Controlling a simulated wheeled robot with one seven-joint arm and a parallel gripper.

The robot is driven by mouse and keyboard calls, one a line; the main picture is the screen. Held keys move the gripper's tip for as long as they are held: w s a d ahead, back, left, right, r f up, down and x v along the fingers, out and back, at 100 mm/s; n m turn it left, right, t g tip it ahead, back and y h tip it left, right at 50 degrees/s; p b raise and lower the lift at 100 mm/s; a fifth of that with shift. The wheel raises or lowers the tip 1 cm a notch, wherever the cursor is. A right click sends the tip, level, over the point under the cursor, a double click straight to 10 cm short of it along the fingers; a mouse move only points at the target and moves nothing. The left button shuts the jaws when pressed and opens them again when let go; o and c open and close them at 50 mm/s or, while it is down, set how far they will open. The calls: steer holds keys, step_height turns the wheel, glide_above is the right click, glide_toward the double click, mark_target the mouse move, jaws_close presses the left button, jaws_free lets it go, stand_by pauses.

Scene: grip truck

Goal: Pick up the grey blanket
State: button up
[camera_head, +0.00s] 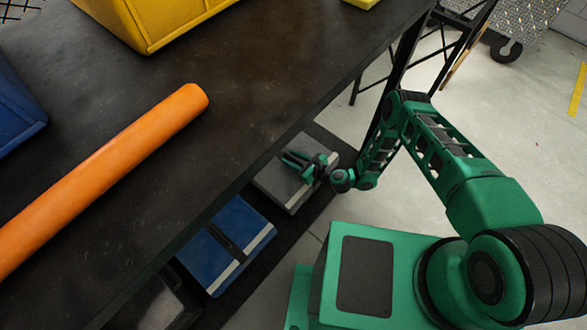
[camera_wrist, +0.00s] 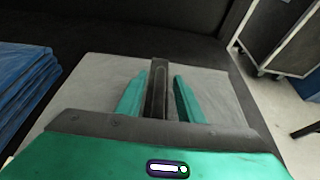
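The grey blanket (camera_head: 279,184) lies folded on the dark lower shelf under the black table. In the wrist view the grey blanket (camera_wrist: 90,88) fills the middle, with a dark strap (camera_wrist: 158,88) across it. My gripper (camera_head: 294,160) is over the blanket, at the end of the green arm. In the wrist view my gripper (camera_wrist: 158,88) has its two green fingers apart, one on each side of the strap. I cannot tell whether the fingers touch the blanket or strap.
A folded blue blanket (camera_head: 230,245) lies to the left on the same shelf. The black tabletop (camera_head: 120,95) overhangs the shelf and holds an orange roll (camera_head: 110,175), a yellow bin (camera_head: 150,20) and a blue bin (camera_head: 15,105). Open floor (camera_head: 510,140) lies to the right.

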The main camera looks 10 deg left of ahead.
mark_target(287, 156)
steer(key=shift+x, duration=1.55)
steer(key=shift+d, duration=0.1)
jaws_close()
steer(key=shift+w, duration=0.1)
